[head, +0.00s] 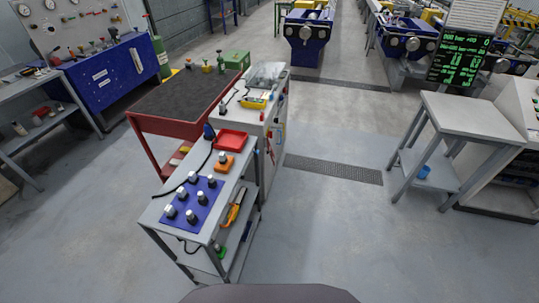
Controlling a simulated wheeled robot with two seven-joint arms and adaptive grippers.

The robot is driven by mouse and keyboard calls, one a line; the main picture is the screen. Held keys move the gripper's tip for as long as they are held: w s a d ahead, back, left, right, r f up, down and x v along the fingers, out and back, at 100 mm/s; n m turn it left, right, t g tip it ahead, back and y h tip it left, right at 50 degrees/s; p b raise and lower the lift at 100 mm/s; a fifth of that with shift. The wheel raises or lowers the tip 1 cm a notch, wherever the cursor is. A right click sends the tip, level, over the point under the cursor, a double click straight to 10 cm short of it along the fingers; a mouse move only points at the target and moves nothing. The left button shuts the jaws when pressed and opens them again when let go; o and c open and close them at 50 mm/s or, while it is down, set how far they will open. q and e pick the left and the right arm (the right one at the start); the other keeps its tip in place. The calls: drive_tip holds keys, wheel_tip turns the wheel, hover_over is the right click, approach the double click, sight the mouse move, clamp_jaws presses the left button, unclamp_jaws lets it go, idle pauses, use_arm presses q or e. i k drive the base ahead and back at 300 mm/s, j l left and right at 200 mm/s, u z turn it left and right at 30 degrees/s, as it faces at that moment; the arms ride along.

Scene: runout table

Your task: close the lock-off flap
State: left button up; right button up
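I cannot make out a lock-off flap for certain at this size. A grey cart (156,218) stands in front of me. On it lie a blue panel (192,205) with several pale knobs, an orange box (224,165) with a knob, and a red tray (230,142). Behind it a light grey cabinet (248,116) has small red and blue fittings on its right side, too small to tell apart. Neither of my grippers is in view.
A red-framed table (185,100) with a dark top adjoins the cabinet. A grey side table (470,118) stands at right, a workbench (60,75) at left. Blue machines (307,35) are at the back. The floor (340,220) between cart and side table is clear.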

sight(268, 152)
drive_tip(key=i+l+z, duration=0.1)
drive_tip(key=l, duration=0.25)
drive_tip(key=i+l, duration=0.1)
drive_tip(key=l, duration=0.25)
drive_tip(key=i+l+z, duration=0.15)
drive_tip(key=l, duration=0.15)
drive_tip(key=i+l+z, duration=0.1)
drive_tip(key=l, duration=0.25)
